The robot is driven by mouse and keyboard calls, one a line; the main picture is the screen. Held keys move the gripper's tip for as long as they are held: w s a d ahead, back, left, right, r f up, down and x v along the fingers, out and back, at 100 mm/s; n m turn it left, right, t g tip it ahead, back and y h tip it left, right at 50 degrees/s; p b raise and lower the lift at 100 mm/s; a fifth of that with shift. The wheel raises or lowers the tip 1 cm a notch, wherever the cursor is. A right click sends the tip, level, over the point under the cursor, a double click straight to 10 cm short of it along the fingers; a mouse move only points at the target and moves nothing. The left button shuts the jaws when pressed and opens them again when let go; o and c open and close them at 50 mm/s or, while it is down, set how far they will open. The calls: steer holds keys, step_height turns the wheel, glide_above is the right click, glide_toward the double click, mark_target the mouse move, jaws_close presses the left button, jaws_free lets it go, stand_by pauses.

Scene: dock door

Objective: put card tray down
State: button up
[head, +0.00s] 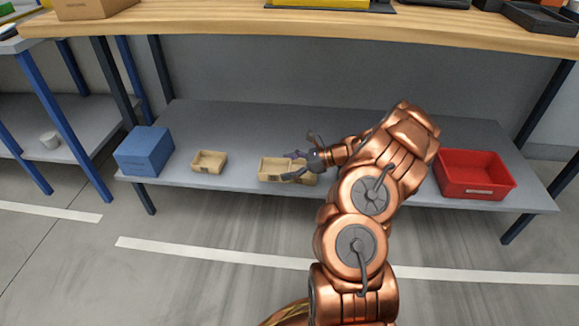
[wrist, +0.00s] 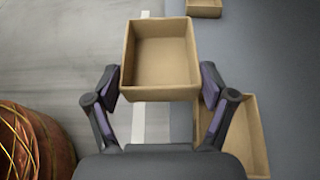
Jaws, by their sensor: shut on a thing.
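My gripper (wrist: 160,88) is shut on a tan, open-topped card tray (wrist: 160,60), with one finger against each side wall. The tray is empty and looks roughly level. In the head view my gripper (head: 300,159) reaches left over the lower shelf, with tan card (head: 272,172) at its fingers near the shelf's front edge. A second tan tray (wrist: 258,140) lies below and right of the held one in the wrist view, partly covered by a finger. The frames do not clearly show the gap under the held tray.
The grey lower shelf (head: 235,120) also holds a blue box (head: 145,152), a small tan tray (head: 209,161) and, at right, a red bin (head: 474,174). The small tray shows at the wrist view's top (wrist: 204,8). A wooden worktop (head: 220,27) overhangs the shelf.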

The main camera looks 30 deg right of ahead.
steer(key=shift+a+r, duration=0.1)
steer(key=w+a+r+m+t+h, duration=0.2)
steer(key=w+a+r+m+h, duration=0.1)
steer(key=a+r, duration=0.8)
steer(key=w+a+r+m+t+h, duration=0.2)
steer(key=w+a+r+m+h, duration=0.1)
steer(key=a+r, duration=0.9)
steer(key=shift+w+a+r+m, duration=0.25)
steer(key=shift+w+a+m, duration=0.1)
steer(key=shift+w, duration=0.45)
steer(key=shift+f, duration=0.1)
